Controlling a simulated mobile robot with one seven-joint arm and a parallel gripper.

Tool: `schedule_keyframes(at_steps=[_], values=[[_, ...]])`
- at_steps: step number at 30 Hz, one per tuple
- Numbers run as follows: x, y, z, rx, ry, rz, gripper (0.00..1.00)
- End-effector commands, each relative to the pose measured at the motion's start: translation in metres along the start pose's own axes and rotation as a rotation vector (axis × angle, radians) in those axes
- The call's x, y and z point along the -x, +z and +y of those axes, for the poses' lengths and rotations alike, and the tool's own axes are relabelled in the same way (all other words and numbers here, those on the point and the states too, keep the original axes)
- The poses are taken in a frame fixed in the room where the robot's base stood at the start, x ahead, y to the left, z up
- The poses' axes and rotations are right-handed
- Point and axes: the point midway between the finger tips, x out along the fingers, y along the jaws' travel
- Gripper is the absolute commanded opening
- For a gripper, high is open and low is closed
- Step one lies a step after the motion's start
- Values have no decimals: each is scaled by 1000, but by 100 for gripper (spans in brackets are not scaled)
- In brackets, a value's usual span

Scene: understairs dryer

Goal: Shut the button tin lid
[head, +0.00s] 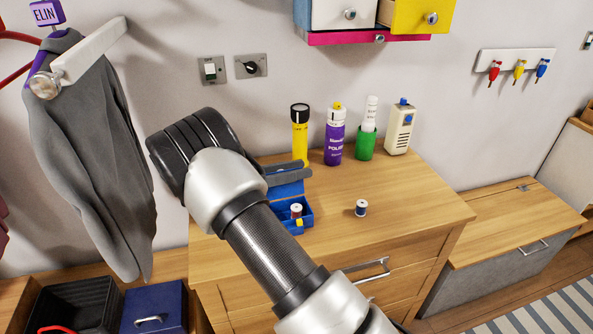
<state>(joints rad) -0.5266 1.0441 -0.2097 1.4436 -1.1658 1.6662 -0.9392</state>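The button tin (308,215) is a small blue box on the wooden chest top, right of my forearm, which hides part of it. Its blue lid (288,190) stands raised at the back, so the tin is open. A spool with white ends and a small yellow piece show at the tin. My gripper (308,173) shows as two grey finger-like bars in front of or against the upper part of the lid. My wrist hides the rest of it. I cannot tell whether the fingers touch the lid or how far apart they are.
A blue thread spool (361,208) stands right of the tin. A yellow torch (300,133), purple can (335,138), green cup (366,144) and cream device (399,130) line the back. Drawers (345,15) hang above. The chest top's right side is clear.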

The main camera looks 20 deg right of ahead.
Motion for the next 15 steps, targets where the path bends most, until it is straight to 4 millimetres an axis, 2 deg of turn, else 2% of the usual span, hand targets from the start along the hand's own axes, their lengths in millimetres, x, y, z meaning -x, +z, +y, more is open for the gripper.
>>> schedule_keyframes(at_steps=[9,15], values=[[-3,0,0,0,1,1,37],[-3,0,0,0,1,1,4]])
